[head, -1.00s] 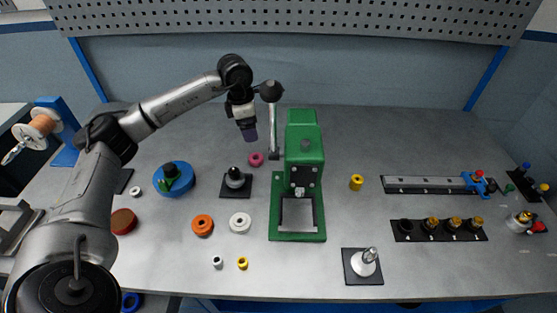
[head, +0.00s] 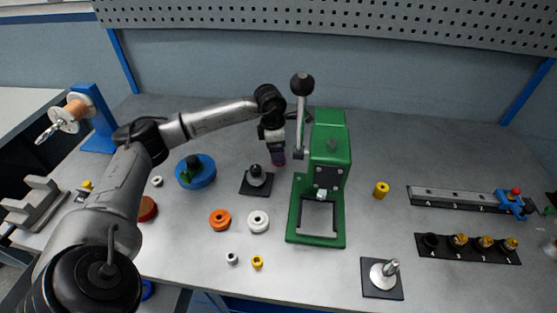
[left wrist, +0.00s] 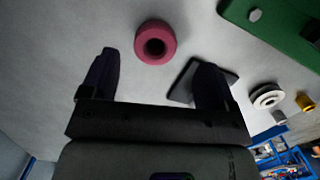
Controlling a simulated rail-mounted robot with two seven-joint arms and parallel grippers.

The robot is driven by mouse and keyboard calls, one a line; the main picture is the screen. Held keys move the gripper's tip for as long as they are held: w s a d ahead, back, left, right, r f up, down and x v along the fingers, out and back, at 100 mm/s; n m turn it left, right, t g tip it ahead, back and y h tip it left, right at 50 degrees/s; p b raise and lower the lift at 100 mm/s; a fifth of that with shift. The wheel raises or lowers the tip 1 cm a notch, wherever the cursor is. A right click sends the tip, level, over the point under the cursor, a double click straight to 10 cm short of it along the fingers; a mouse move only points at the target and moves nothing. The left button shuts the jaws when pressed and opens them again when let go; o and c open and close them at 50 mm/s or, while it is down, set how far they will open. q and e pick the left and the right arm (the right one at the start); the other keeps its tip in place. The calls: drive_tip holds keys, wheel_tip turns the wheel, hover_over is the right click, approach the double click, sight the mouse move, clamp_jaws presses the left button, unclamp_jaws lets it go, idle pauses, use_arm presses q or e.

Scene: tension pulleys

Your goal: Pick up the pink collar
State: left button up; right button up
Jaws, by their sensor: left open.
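The pink collar (left wrist: 143,38) is a short ring with a dark centre hole, lying on the grey bench. In the left wrist view it sits just past the fingertips, between the lines of the two fingers. My left gripper (left wrist: 158,62) is open and empty, its dark fingers spread on either side. In the head view my left gripper (head: 278,157) points down at the bench behind the black-based post and left of the green press, and largely hides the collar. I cannot tell the exact height left between fingers and collar. My right gripper is not in view.
The green arbor press (head: 326,165) with its raised lever stands close to the right of my left gripper. A post on a black base (head: 246,186) is just in front. Orange (head: 220,219) and white (head: 258,221) pulleys lie nearer. The back of the bench is clear.

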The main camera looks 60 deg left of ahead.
use_arm(q)
drive_tip(key=f, duration=0.2)
drive_tip(key=f+b, duration=0.1)
drive_tip(key=shift+w+a+f, duration=0.2)
drive_tip(key=shift+f, duration=0.15)
drive_tip(key=shift+d+f, duration=0.1)
drive_tip(key=shift+f, duration=0.35)
drive_tip(key=c, duration=1)
